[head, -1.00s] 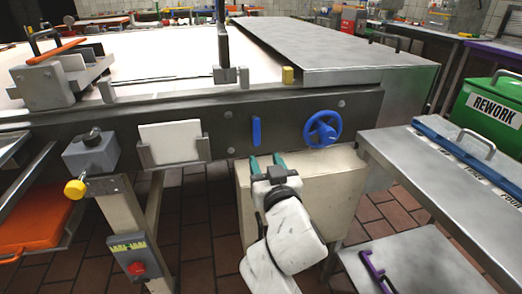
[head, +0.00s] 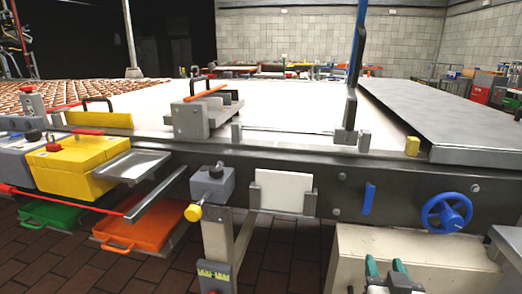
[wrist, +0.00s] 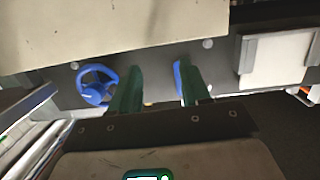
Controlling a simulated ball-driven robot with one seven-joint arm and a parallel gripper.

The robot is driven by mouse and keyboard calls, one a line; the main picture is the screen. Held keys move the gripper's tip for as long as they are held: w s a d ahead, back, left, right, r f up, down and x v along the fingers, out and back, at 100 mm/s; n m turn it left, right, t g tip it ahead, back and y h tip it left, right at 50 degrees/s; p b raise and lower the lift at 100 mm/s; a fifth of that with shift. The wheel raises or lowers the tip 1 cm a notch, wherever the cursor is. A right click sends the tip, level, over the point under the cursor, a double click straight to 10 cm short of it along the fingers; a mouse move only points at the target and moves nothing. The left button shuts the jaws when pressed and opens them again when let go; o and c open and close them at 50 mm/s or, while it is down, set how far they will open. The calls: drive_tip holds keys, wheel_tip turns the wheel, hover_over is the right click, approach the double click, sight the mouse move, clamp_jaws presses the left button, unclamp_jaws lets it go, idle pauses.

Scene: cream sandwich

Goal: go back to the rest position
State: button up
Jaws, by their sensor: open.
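My gripper (head: 384,267) shows at the bottom edge of the head view, right of the middle, with its two green fingers apart. In the wrist view the gripper (wrist: 160,88) is open, with nothing between the fingers. It points toward the dark side rail of the long machine. The blue handle (head: 369,198) and the blue handwheel (head: 446,212) are on that rail. In the wrist view the blue handle (wrist: 178,78) appears close beside one finger; I cannot tell whether they touch. The handwheel (wrist: 97,84) is clear of the fingers.
A beige box (head: 430,250) stands under the rail behind my gripper. A white plate (head: 283,192) sits in a holder on the rail. A grey box with a yellow knob (head: 193,212) sticks out farther left. An orange tray (head: 140,226) lies low at left. Brown floor tiles are bare at lower left.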

drive_tip(key=s+d+f+n+g+y, duration=0.1)
drive_tip(key=s+d+f+g+y, duration=0.15)
drive_tip(key=s+f+g, duration=1)
drive_tip(key=s+a+f+n+g+y, duration=0.1)
drive_tip(key=s+f, duration=0.6)
drive_tip(key=s, duration=0.3)
drive_tip(key=s+a+f+n+g+y, duration=0.1)
drive_tip(key=s+a+f, duration=0.1)
drive_tip(key=s+f, duration=0.6)
wheel_tip(320, 180, up, 28)
drive_tip(key=p, duration=2.5)
drive_tip(key=shift+s+d+f, duration=0.25)
drive_tip(key=shift+s, duration=0.1)
